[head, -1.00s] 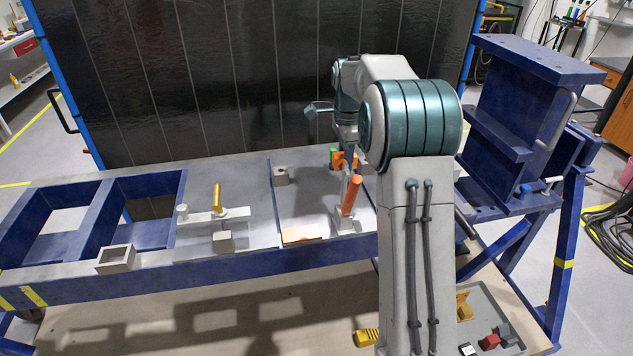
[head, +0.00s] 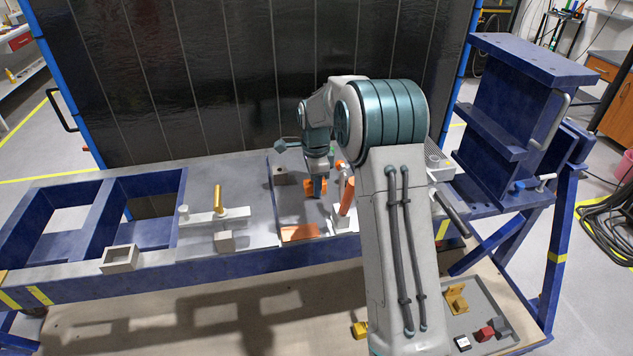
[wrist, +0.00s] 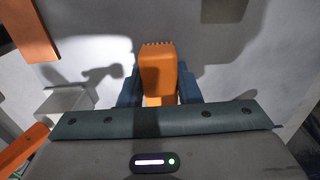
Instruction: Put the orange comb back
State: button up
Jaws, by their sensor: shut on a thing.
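The orange comb (wrist: 158,68) is between the two blue fingers of my gripper (wrist: 160,88) in the wrist view, its toothed edge pointing away from the palm. My gripper is shut on it. In the head view my gripper (head: 317,190) points down over the grey plate (head: 262,215) on the blue jig, with bits of the orange comb (head: 309,186) showing beside the fingers. I cannot tell whether the comb touches the plate. A flat orange patch (head: 300,232) lies at the plate's front edge; it also shows at the upper left of the wrist view (wrist: 32,32).
A clamp with an orange handle (head: 347,197) stands just right of my gripper. A grey block (head: 280,175) is behind it to the left. A clamp with a yellow handle (head: 217,198) and an open grey box (head: 120,258) stand further left. A grey tray (head: 480,312) is at lower right.

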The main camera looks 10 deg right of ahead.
jog(key=shift+f, duration=0.1)
jog(key=o, duration=0.9)
jog(key=shift+o, duration=0.2)
notch_tip(320, 180, up, 12)
jog(key=b, duration=0.1)
jog(key=shift+b, duration=0.3)
